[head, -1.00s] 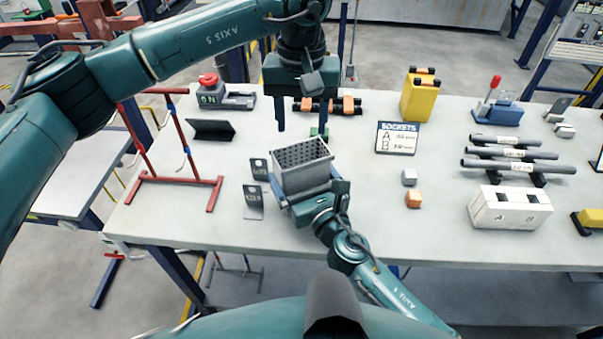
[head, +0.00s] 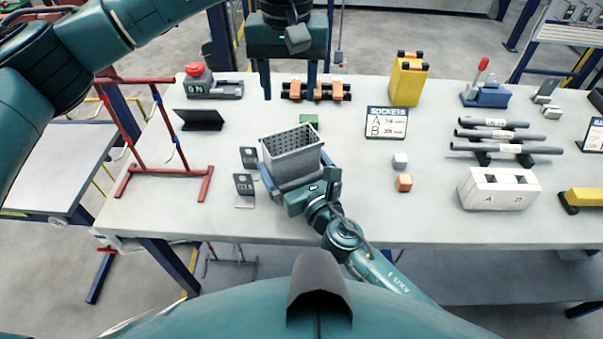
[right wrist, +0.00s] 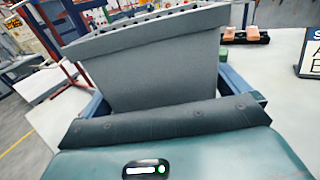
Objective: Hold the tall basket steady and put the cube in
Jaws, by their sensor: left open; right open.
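The tall basket (head: 292,163) is a grey box with a perforated top, upright near the table's front edge; it fills the upper right wrist view (right wrist: 165,65). My right gripper (head: 302,190) is open at its near side, with blue fingers on either side of the basket's lower part; I cannot tell if they touch it. A green block (head: 309,121) lies just behind the basket. A white cube (head: 400,160) and an orange cube (head: 404,183) sit to the right. My left gripper (head: 289,92) is open and empty, pointing down above the table behind the green block.
Small dark plates (head: 244,185) stand left of the basket. A red frame (head: 165,170) is further left. Orange-and-black pieces (head: 316,91), a sockets sign (head: 387,122) and a yellow block (head: 408,80) are behind. A white socket block (head: 499,189) and grey bars (head: 500,135) are right.

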